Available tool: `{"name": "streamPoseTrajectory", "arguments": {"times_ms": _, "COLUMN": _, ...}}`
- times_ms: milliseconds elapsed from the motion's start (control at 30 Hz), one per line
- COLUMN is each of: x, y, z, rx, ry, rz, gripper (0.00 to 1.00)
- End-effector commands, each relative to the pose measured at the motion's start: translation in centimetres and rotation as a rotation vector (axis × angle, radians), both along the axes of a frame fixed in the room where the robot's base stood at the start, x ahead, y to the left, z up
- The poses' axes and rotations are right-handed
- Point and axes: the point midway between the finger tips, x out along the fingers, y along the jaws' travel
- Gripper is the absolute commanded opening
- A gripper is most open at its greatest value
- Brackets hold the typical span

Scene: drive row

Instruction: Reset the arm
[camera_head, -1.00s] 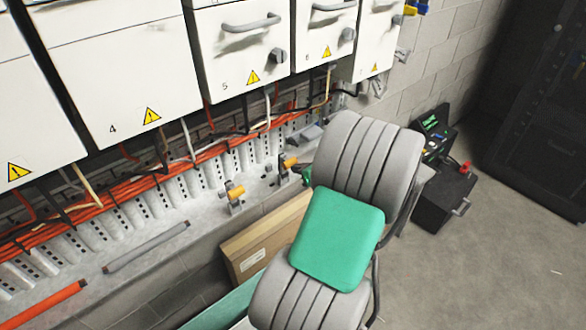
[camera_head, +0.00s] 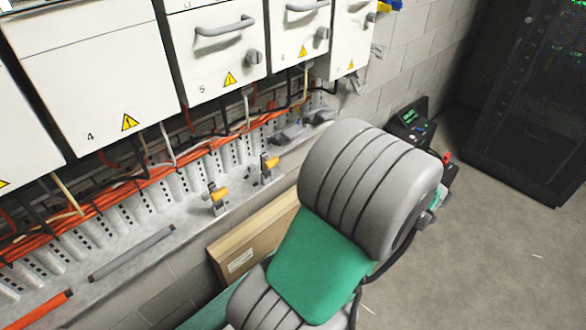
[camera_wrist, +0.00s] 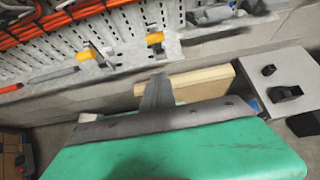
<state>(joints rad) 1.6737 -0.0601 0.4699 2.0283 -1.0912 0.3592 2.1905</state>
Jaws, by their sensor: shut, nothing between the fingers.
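My gripper (camera_wrist: 157,84) shows in the wrist view as dark fingers closed together, with nothing between them. It points toward the ledge under the cabinets and appears clear of it. My green gripper body fills the bottom of that view. In the head view my grey ribbed and green arm reaches up from the bottom middle, bent at a large ribbed joint. The gripper's fingertips cannot be made out there, as the arm hides them.
White numbered cabinets (camera_head: 95,85) line the wall at left, with orange cables (camera_head: 150,175) below. A metal ledge (camera_head: 140,230) carries yellow-topped clamps (camera_head: 218,195). A cardboard box (camera_head: 240,262) stands below it. A black rack (camera_head: 530,110) stands at right. Floor at lower right is clear.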

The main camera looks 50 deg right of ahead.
Motion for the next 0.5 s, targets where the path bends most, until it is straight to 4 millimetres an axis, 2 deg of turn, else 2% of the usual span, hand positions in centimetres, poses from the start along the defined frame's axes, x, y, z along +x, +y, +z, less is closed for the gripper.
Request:
{"name": "streamPoseTrajectory", "arguments": {"times_ms": 133, "x": 0.4, "y": 0.5, "z": 0.1, "rx": -0.025, "ry": 0.017, "rz": 0.034, "gripper": 0.0}}
{"name": "streamPoseTrajectory", "arguments": {"times_ms": 233, "x": 2.9, "y": 3.0, "z": 0.0, "rx": -0.149, "ry": 0.092, "rz": 0.2, "gripper": 0.0}}
{"name": "streamPoseTrajectory", "arguments": {"times_ms": 267, "x": 3.9, "y": 4.2, "z": -0.1, "rx": -0.209, "ry": 0.124, "rz": 0.28, "gripper": 0.0}}
{"name": "streamPoseTrajectory", "arguments": {"times_ms": 400, "x": 8.3, "y": 11.6, "z": -0.3, "rx": -0.571, "ry": 0.275, "rz": 0.761, "gripper": 0.0}}
{"name": "streamPoseTrajectory", "arguments": {"times_ms": 500, "x": 9.9, "y": 17.0, "z": 0.0, "rx": -0.842, "ry": 0.338, "rz": 1.121, "gripper": 0.0}}
